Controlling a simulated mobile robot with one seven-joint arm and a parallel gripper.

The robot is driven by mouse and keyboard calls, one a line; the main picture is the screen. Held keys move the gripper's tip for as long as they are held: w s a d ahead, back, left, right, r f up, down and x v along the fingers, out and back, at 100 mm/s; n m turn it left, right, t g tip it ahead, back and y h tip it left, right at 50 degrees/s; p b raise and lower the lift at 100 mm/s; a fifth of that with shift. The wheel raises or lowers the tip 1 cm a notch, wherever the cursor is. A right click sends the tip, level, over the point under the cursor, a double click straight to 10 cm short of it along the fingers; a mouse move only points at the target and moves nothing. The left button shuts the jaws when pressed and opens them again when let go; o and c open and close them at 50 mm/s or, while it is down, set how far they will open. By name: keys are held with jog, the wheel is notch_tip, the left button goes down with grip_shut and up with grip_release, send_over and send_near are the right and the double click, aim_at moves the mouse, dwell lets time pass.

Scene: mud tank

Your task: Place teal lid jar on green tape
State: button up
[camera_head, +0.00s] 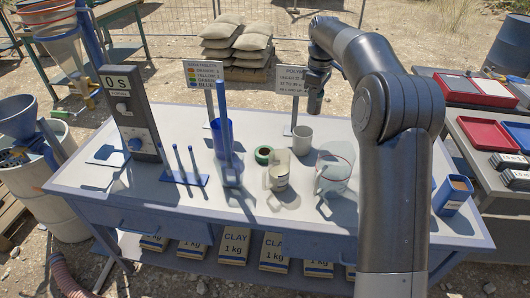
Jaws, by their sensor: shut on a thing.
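The green tape (263,155) is a small green ring on the table, right of the tall blue cylinder and left of a mug. My gripper (315,103) hangs from the arm above the back of the table, in front of the right-hand sign. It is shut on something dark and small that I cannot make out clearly. I cannot pick out a teal-lidded jar standing on the table. The gripper is to the right of the tape and further back, apart from it.

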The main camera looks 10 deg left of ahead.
jog(key=s+a+n, duration=0.1)
jog(key=a+n, duration=0.1)
jog(key=a, duration=0.3)
send_over(264, 157)
jog(key=shift+m, duration=0.3)
notch_tip(264, 157, down, 18)
jog(key=shift+a+r, duration=0.1)
jog(key=shift+f, duration=2.05)
jog(key=shift+f, duration=0.1)
jog(key=o, duration=1)
jog(key=shift+o, duration=0.2)
notch_tip(264, 157, up, 12)
